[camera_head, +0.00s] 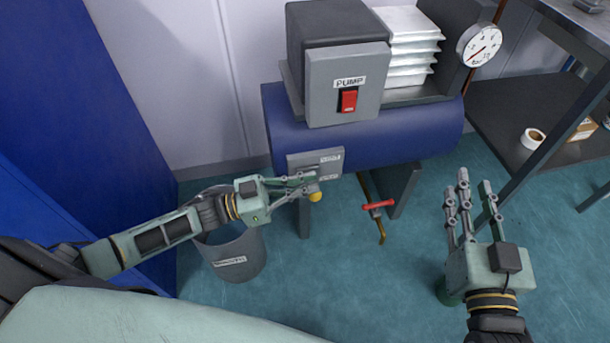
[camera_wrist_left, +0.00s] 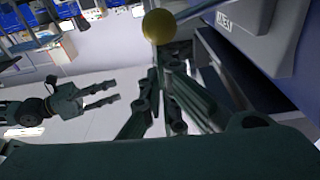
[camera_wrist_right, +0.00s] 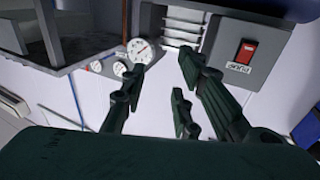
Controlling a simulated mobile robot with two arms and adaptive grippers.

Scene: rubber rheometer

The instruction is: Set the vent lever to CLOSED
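The vent lever shows as a yellow ball knob (camera_head: 315,197) below a grey label plate (camera_head: 303,161) on the front of the blue tank. In the left wrist view the knob (camera_wrist_left: 159,27) sits on a thin rod running right toward the plate. My left gripper (camera_head: 314,182) is at the knob, its fingers drawn together and their tips just short of the ball. I cannot tell whether they touch it. The fingers partly hide the rod in the head view. My right gripper (camera_head: 468,187) is open and empty, right of the tank, fingers pointing up.
The blue tank (camera_head: 400,140) carries a pump box with a red switch (camera_head: 348,100) and a round gauge (camera_head: 480,45). A red-handled valve (camera_head: 378,205) hangs beneath it. A grey bin (camera_head: 238,258) stands under my left arm. A dark shelf (camera_head: 500,125) is at right.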

